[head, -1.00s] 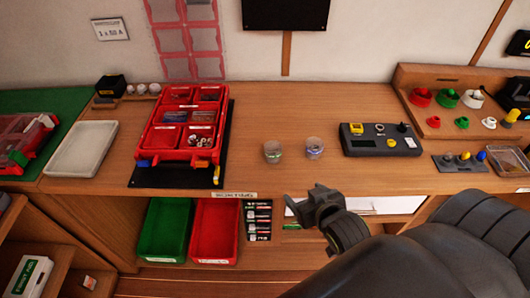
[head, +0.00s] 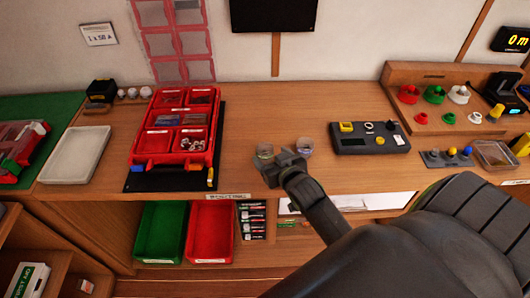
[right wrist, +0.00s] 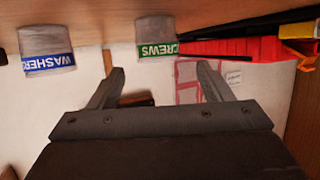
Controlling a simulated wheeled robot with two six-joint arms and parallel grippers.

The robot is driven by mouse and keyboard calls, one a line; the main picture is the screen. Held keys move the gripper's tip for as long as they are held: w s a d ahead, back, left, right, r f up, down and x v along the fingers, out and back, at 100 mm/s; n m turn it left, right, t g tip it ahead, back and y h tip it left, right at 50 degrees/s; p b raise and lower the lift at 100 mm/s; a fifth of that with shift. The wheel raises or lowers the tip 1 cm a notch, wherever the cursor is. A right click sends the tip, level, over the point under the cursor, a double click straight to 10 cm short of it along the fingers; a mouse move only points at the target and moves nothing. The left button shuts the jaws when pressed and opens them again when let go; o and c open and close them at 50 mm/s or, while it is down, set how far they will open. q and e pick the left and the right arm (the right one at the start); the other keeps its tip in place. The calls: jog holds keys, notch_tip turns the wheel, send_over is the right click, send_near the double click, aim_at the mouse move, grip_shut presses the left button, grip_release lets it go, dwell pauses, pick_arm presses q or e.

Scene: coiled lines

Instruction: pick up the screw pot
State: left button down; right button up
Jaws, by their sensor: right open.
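The screw pot (head: 265,153) is a small clear cup on the wooden bench, partly hidden by my right gripper in the head view. The right wrist view is upside down and shows the screw pot (right wrist: 155,37) with a green SCREWS label. A similar washer pot (head: 305,146) stands to its right; its blue label shows in the wrist view (right wrist: 47,50). My right gripper (head: 278,163) is open and empty at the front of the pots. In the wrist view its fingertips (right wrist: 160,70) point toward the screw pot, which lies just beyond them. My left gripper is not in view.
A red sectioned organizer (head: 160,143) stands left of the pots on a black mat (head: 165,182). A grey device (head: 365,145) with buttons lies to the right. Green (head: 160,240) and red (head: 210,240) bins sit below. The bench behind the pots is clear.

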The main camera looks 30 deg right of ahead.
aim_at(262, 145)
jog(key=shift+w+d+f, duration=0.1)
jog(key=shift+w+f, duration=0.05)
jog(key=shift+w, duration=0.25)
jog(key=shift+w+d+p, duration=0.1)
jog(key=shift+w+p, duration=0.3)
jog(key=shift+w, duration=0.15)
jog(key=shift+p+x, duration=0.4)
jog(key=shift+x, duration=1.6)
jog(key=shift+d+f, duration=0.1)
jog(key=shift+f, duration=0.05)
jog(key=shift+s, duration=0.1)
jog(key=c, duration=1.1)
notch_tip(262, 145, up, 10)
jog(key=s+a+r+b, duration=0.1)
jog(key=a+r, duration=0.3)
jog(key=r, duration=0.1)
jog(key=a+r+n+y+b, duration=0.1)
jog(key=a+r, duration=0.4)
jog(key=r, duration=0.1)
jog(key=s+a+r+y+b, duration=0.1)
jog(key=a+r, duration=0.3)
jog(key=r, duration=0.2)
jog(key=shift+s+a+r+n, duration=0.15)
jog(key=shift+s+a+n, duration=0.05)
jog(key=shift+s+n, duration=0.2)
